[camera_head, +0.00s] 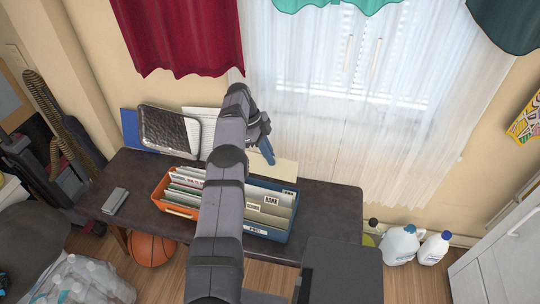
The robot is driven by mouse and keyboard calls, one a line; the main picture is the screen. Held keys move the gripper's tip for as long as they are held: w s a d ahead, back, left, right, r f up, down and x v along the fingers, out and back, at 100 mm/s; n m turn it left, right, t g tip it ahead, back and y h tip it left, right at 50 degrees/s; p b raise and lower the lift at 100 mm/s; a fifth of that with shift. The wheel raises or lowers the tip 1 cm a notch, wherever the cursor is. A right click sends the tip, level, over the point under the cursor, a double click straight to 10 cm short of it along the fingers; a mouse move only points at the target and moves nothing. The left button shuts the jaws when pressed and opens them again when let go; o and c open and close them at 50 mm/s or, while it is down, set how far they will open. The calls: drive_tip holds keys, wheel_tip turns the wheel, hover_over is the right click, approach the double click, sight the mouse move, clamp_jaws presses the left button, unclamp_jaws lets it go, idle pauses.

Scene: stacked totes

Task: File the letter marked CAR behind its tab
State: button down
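My gripper (264,148) is above the back of the dark table, with blue parts at its end. Its fingertips are too small to tell whether it is open or shut. A cream sheet or card (286,171) is just below and behind it; I cannot tell whether they touch or whether it is the letter. A blue tote (258,230) holds upright cream folders with labelled tabs (271,199); one seems to read BANK. An orange tote (180,209) beside it on the left holds white and green folders. I cannot make out CAR; my arm hides the middle of both totes.
A dark woven tray (166,131), a blue panel (131,128) and a white sheet stand at the table's back left. A small grey box (115,201) lies on the left of the table (330,203). The tabletop right of the blue tote is clear. A curtained window is behind.

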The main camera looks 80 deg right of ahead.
sight(270, 176)
drive_tip(key=shift+f+b, duration=3.7)
drive_tip(key=shift+f, duration=1.05)
drive_tip(key=c, duration=1.9)
unclamp_jaws()
drive_tip(key=shift+r+p, duration=2.15)
drive_tip(key=shift+r, duration=2.9)
